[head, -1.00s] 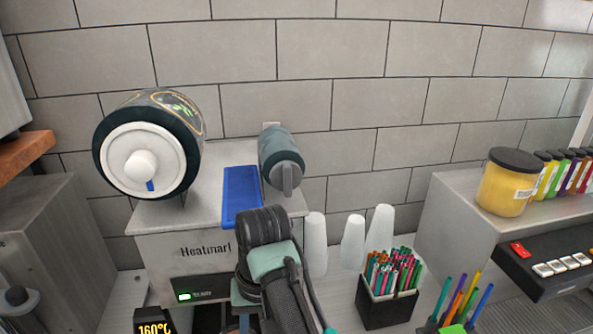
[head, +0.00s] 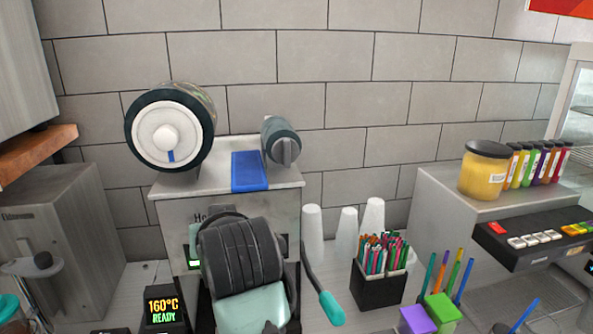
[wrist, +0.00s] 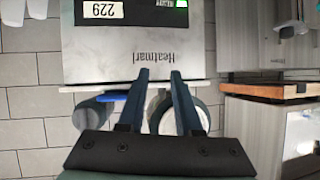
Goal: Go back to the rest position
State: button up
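My gripper (wrist: 161,78) shows in the wrist view with its two dark fingers apart and nothing between them. The wrist picture is upside down and faces the cup sealer (wrist: 125,40), marked Heatmart, with no contact visible. In the head view, my arm stands in front of the sealer (head: 172,213) and covers much of its front; the fingers are hidden there. The sealer carries a large film roll (head: 168,135), a smaller roll (head: 281,142) and a blue strip (head: 249,171). A display (head: 163,309) reads 160°C READY.
Stacked white cups (head: 347,230) and a black box of straws (head: 378,289) stand right of the sealer. A teal handle (head: 332,308) sticks out beside my arm. A yellow jar (head: 485,170) stands on the right counter. A grey box (head: 50,230) is at left.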

jog(key=s+d+r+t+b, duration=0.1)
jog(key=s+d+r+t, duration=0.15)
jog(key=r, duration=0.35)
jog(key=s+d+r+m+t+b, duration=0.1)
jog(key=s+d+r+t, duration=0.15)
jog(key=r+t, duration=0.2)
jog(key=s+d+r+t+b, duration=0.1)
jog(key=s+d+r+t, duration=0.2)
jog(key=r, duration=0.4)
jog(key=s+d+r+m+t+h, duration=0.1)
jog(key=s+d+r+t+h, duration=0.1)
jog(key=s, duration=0.4)
jog(key=s+d+r+m+t+h+b, duration=0.1)
jog(key=s+d+r+t+h, duration=0.1)
jog(key=s+r+t, duration=0.2)
jog(key=s+r, duration=0.1)
jog(key=s, duration=0.1)
jog(key=shift+s+d+r+h+b, duration=0.25)
jog(key=shift+s+d+h+b, duration=0.05)
jog(key=shift+d+h, duration=0.1)
